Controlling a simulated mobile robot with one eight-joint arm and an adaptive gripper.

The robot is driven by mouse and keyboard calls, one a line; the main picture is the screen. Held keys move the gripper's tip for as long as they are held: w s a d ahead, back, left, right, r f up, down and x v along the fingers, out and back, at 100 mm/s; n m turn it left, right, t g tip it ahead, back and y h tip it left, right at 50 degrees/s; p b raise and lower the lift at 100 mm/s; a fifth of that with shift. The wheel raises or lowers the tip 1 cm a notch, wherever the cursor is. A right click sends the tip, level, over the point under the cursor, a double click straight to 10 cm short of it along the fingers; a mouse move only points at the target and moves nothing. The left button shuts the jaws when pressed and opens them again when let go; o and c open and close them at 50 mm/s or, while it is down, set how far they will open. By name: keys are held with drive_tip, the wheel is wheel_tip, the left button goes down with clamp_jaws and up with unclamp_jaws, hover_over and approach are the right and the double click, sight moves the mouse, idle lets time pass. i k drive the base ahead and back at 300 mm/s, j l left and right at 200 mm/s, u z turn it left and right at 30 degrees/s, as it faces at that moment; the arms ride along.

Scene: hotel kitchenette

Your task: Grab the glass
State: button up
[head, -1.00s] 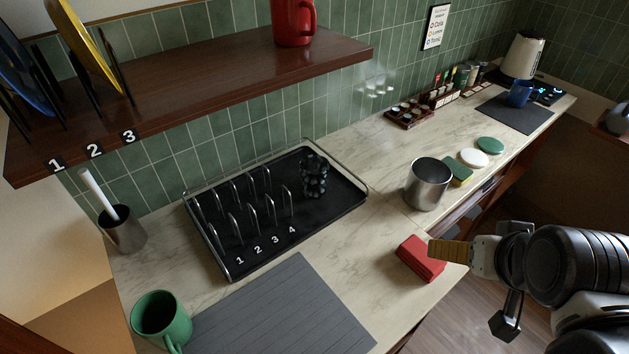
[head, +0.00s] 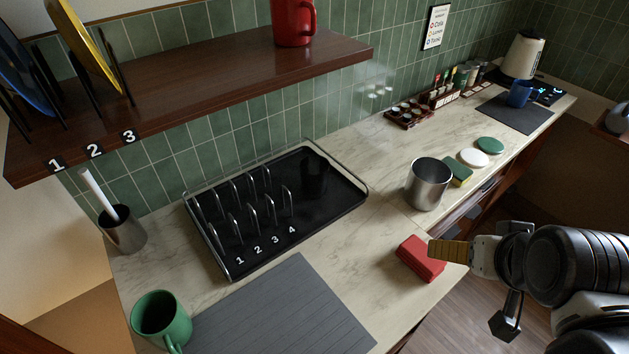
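A dark glass (head: 314,176), smooth-sided and hard to make out against the black mat, stands at the right end of the drying rack tray (head: 330,212). My gripper (head: 450,252) is at the right, over the counter's front edge, with its tan ribbed fingertip pointing left. It is well apart from the glass. I see it from the side, so its opening is hidden. The fingertip overlaps the red block (head: 418,262) in the picture; I cannot tell whether they touch.
A metal canister (head: 428,184) and a sponge (head: 460,174) stand right of the tray. A green mug (head: 160,318) and a grey mat (head: 285,315) are at the front. A wooden shelf (head: 210,88) with a red mug (head: 293,20) overhangs the back.

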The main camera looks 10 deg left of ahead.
sight(313, 169)
drive_tip(key=i+l+u, duration=0.15)
drive_tip(key=u, duration=0.3)
drive_tip(key=l+u, duration=0.4)
drive_tip(key=i+j, duration=0.05)
